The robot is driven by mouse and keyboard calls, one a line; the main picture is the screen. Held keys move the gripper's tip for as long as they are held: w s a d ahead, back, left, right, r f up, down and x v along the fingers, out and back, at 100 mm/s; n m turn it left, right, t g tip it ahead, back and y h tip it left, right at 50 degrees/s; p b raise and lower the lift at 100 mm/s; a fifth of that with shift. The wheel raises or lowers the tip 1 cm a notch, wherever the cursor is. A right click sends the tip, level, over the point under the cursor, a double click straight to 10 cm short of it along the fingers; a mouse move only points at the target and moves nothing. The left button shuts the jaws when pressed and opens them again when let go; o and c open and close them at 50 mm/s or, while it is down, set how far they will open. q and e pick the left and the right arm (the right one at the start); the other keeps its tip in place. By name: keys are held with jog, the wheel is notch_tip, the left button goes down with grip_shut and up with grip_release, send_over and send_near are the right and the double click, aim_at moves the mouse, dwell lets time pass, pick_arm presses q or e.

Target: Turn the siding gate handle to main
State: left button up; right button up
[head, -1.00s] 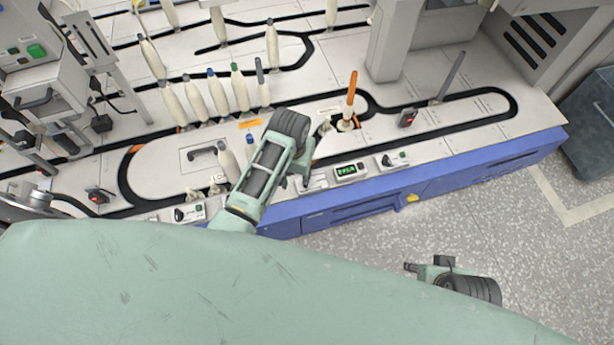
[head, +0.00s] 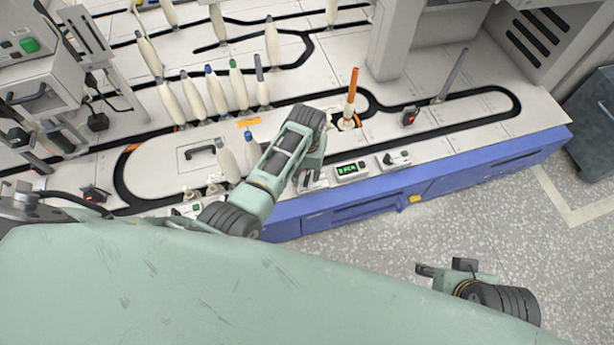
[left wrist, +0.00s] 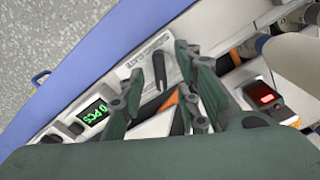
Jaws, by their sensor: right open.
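My left gripper (head: 306,180) hangs over the front strip of the bobbin table, left of the green counter. In the left wrist view its two dark green fingers (left wrist: 160,92) are apart. A small dark lever (left wrist: 160,74), seemingly the siding gate handle, stands between them beside a pale lettered plate (left wrist: 132,64). I cannot tell whether a finger touches it. In the head view my wrist and fingers hide the lever. My right gripper (head: 440,270) is open and empty over the floor at lower right.
The counter (head: 350,170) and a knob box (head: 394,160) sit right of my left gripper. An orange-topped bobbin (head: 351,98) stands behind. Several pale bobbins (head: 215,92) stand at left. A red-lit box (left wrist: 263,95) is near the fingers. The grey floor (head: 480,215) is clear.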

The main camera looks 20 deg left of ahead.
pick_arm(q)
jog(key=shift+f, duration=0.9)
jog(key=shift+c, duration=0.3)
grip_shut()
